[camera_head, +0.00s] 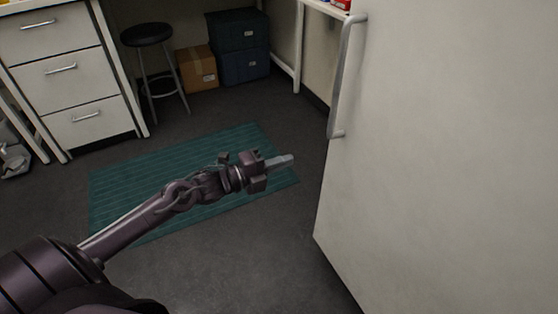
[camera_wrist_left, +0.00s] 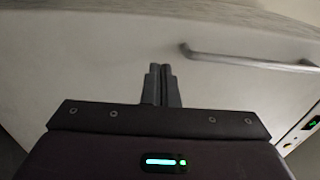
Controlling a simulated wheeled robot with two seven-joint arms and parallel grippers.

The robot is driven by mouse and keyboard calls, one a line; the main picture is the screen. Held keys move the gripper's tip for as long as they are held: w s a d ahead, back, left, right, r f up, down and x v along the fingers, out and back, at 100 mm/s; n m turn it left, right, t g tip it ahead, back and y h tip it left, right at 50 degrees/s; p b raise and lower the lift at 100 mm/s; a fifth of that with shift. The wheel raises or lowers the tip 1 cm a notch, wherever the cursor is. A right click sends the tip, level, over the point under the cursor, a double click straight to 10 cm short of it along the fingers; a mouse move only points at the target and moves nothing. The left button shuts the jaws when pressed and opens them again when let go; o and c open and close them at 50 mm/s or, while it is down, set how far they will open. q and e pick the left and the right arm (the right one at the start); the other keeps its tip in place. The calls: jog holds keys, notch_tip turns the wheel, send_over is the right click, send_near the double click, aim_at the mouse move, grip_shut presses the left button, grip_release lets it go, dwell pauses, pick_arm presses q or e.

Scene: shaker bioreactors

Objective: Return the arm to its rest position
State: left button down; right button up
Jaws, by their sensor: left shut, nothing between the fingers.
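My left arm reaches in from the left in the head view. Its gripper (camera_head: 284,160) is over the floor and the green mat, with its fingers pointing right toward a large white door (camera_head: 440,160). The left wrist view shows the two fingers (camera_wrist_left: 160,80) together, with nothing between them. The door's handle (camera_head: 345,75) is beyond the fingertips and also shows at the upper right in the left wrist view (camera_wrist_left: 250,60). The gripper is apart from the handle. My right gripper is in neither view.
A green mat (camera_head: 125,185) lies on the dark floor below my arm. A white drawer cabinet (camera_head: 70,75), a black stool (camera_head: 147,35), a cardboard box (camera_head: 198,70) and blue bins (camera_head: 243,66) stand at the back.

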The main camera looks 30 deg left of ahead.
pick_arm(q)
jog(key=shift+s+a, duration=0.25)
jog(key=shift+s, duration=0.1)
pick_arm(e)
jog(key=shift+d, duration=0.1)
